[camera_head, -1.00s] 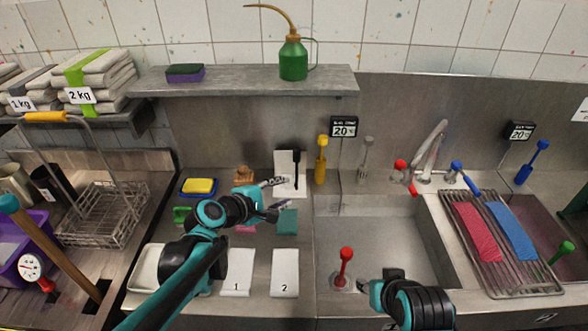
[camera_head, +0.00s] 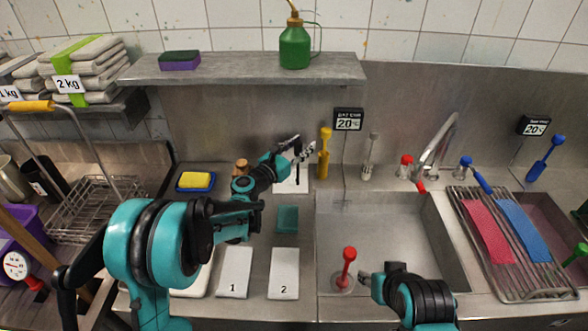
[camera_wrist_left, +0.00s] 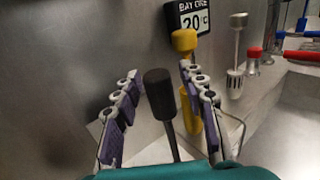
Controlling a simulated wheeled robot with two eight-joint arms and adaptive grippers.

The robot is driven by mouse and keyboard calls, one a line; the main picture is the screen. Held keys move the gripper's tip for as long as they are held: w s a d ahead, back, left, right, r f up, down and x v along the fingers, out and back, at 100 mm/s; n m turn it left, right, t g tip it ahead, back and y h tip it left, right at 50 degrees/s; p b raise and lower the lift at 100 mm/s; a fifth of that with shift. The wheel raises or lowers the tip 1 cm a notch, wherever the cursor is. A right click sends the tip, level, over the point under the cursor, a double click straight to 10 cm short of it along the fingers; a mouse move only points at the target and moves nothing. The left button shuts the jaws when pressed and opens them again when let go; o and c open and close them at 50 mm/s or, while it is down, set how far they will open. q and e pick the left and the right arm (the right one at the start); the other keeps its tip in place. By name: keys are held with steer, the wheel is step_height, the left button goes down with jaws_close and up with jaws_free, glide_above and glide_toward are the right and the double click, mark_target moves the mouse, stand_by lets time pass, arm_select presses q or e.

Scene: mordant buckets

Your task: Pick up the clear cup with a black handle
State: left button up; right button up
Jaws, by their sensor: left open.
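The black handle (camera_wrist_left: 160,95) stands upright between the fingers of my left gripper in the left wrist view. A thin dark stem runs down from it; the clear cup below is hidden, so I cannot make it out. My left gripper (camera_head: 298,147) is open around the handle, with a finger on either side and gaps showing; its open fingers also show in the left wrist view (camera_wrist_left: 158,76). In the head view the gripper covers the handle. My right gripper (camera_head: 366,278) is low over the sink's front, near the red-handled tool; its opening is unclear.
A yellow-handled tool (camera_head: 324,153) stands close right of my left gripper, and a grey-handled one (camera_head: 369,157) further right. A 20°C sign (camera_head: 348,120) hangs behind. A shelf (camera_head: 240,72) with a green oil can (camera_head: 295,46) is above. The sink (camera_head: 385,225) is empty in its middle.

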steer(key=shift+f, duration=0.4)
arm_select(q)
steer(key=shift+x, duration=1.2)
jaws_close()
steer(key=shift+r, duration=0.1)
arm_select(e)
steer(key=shift+r, duration=0.15)
